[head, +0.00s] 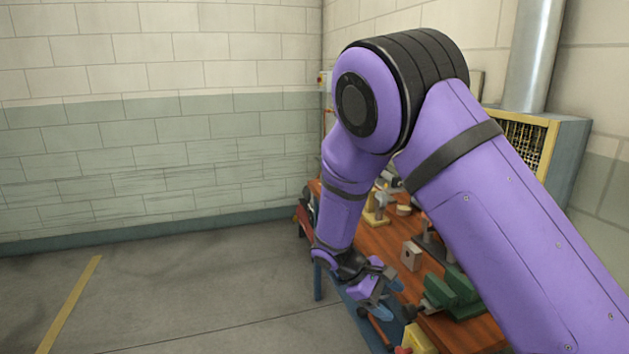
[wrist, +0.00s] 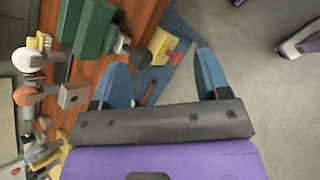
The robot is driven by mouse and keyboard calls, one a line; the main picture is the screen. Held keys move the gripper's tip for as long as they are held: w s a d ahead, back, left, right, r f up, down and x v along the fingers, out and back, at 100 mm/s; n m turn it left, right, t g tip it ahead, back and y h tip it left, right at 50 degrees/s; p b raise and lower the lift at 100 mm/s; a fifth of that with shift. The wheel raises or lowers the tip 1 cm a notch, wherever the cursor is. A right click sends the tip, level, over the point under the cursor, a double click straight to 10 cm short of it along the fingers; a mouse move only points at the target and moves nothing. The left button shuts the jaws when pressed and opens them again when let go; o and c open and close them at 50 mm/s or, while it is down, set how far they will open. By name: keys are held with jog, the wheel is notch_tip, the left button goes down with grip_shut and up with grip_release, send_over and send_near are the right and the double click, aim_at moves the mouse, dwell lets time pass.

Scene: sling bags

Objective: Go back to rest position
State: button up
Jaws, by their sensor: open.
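My gripper (wrist: 162,82) is open in the wrist view, its two blue fingers apart with nothing between them. Below the gap show the grey floor and a blue part of the workbench. In the head view my purple arm reaches over the scene, and my gripper (head: 383,306) hangs beside the left edge of the wooden workbench (head: 384,243). No sling bag can be made out in either view.
The workbench holds a green vise (head: 452,293), a grey block (head: 411,255) and several small tools. The vise also shows in the wrist view (wrist: 96,28). Open floor (head: 190,290) with a yellow line (head: 72,305) lies left; a block wall (head: 160,150) stands behind.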

jog(key=s+d+r+m+t+y, duration=0.1)
jog(key=s+d+r+m+y, duration=0.3)
jog(key=r, duration=0.6)
jog(key=s+d+r+m+t+y, duration=0.1)
jog(key=s+d+r+y, duration=0.3)
jog(key=r, duration=0.6)
jog(key=s+d+r+m+t, duration=0.2)
jog(key=s+r, duration=0.3)
jog(key=s, duration=0.4)
jog(key=s+d+r+m+t+y, duration=0.1)
jog(key=s+d+r+m+t, duration=0.2)
jog(key=s, duration=0.6)
notch_tip(320, 180, up, 2)
jog(key=shift+d+r+t+y, duration=0.1)
jog(key=shift+d+t+y, duration=0.2)
jog(key=shift+d, duration=0.05)
